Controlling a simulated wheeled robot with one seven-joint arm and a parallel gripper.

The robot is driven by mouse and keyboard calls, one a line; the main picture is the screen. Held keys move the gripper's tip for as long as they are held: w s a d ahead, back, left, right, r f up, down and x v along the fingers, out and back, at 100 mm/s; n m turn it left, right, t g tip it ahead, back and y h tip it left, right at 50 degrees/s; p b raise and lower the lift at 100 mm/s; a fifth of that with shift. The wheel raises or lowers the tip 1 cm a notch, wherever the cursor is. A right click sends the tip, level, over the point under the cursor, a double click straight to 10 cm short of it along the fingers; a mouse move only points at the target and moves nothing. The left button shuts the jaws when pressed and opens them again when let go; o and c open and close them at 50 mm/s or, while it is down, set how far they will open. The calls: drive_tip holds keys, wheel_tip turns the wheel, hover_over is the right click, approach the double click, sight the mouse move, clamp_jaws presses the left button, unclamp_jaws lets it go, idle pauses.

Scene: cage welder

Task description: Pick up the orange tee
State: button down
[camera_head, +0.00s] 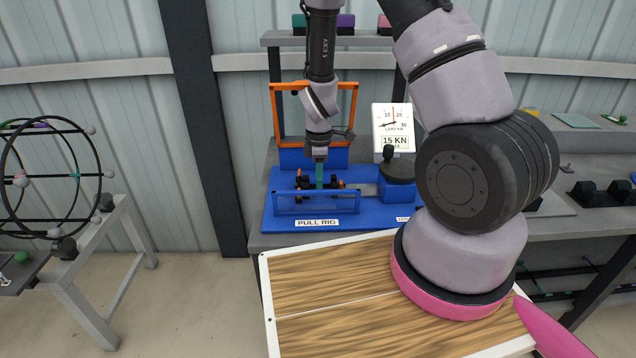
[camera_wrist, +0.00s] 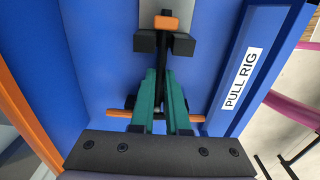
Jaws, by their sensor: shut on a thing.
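The orange tee shows in the wrist view as an orange crossbar (camera_wrist: 198,118) running left and right behind my fingers, with a dark stem between them. My gripper (camera_wrist: 160,74) has teal fingers shut on the tee around the stem. The fingers hide the middle of the crossbar. In the head view my gripper (camera_head: 319,182) points down into the blue pull rig (camera_head: 281,217). Small orange parts (camera_head: 341,184) show beside the fingertips there. I cannot tell whether the tee is clear of its seat.
A black clamp with an orange block (camera_wrist: 167,23) lies beyond the fingertips. An orange frame (camera_head: 276,115) stands behind the rig, and a dial gauge (camera_head: 393,125) stands to its right. The rig's blue front rail (camera_head: 345,202) is close. A wooden-topped board (camera_head: 330,290) lies in front.

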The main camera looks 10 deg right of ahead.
drive_tip(key=r, duration=0.3)
drive_tip(key=shift+a+r, duration=0.25)
drive_tip(key=shift+a, duration=0.15)
drive_tip(key=w+a, duration=0.1)
drive_tip(key=a, duration=1)
drive_tip(key=w+a, duration=0.1)
drive_tip(key=a, duration=0.5)
drive_tip(key=shift+w+f, duration=0.1)
drive_tip(key=shift+w, duration=0.25)
idle(2.3)
drive_tip(key=shift+r, duration=1.85)
drive_tip(key=shift+r, duration=0.1)
